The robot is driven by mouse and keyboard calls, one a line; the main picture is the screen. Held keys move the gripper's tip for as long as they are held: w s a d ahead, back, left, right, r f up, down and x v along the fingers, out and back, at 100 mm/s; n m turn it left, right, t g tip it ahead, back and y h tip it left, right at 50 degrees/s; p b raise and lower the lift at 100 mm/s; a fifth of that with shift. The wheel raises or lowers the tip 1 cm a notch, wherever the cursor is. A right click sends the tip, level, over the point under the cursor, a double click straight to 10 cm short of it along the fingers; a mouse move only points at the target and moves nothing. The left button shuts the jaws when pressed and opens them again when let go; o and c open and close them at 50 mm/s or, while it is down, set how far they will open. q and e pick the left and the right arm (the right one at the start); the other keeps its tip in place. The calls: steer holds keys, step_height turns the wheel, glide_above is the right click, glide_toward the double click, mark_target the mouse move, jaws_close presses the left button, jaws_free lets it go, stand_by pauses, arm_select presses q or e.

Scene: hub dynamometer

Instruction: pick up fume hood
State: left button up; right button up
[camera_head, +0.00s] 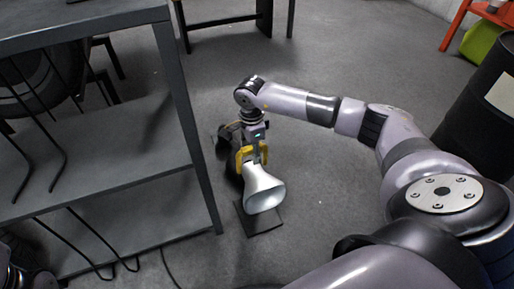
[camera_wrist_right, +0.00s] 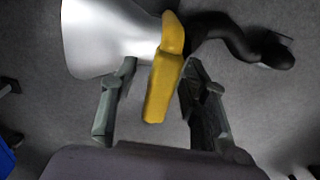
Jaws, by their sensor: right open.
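The fume hood has a white flared funnel (camera_head: 264,190), a yellow handle and a dark curved arm. It stands low near the floor, beside the grey shelf unit. In the right wrist view the funnel (camera_wrist_right: 105,38) is at the upper left, the yellow handle (camera_wrist_right: 164,85) in the middle and the dark arm (camera_wrist_right: 235,38) at the upper right. My right gripper (camera_head: 253,152) is over the hood from above. Its open fingers (camera_wrist_right: 158,80) stand on either side of the yellow handle; contact cannot be told. My left gripper is not in view.
The grey metal shelf unit (camera_head: 115,179) stands close to the left of the hood, with dark cables hanging by it. A dark flat plate (camera_head: 262,220) lies under the funnel. A black drum (camera_head: 478,115) stands at the right. The floor between is mostly clear.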

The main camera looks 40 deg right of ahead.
steer(key=shift+f, duration=0.15)
steer(key=shift+c, duration=0.3)
jaws_close()
stand_by(0.7)
steer(key=shift+w, duration=0.1)
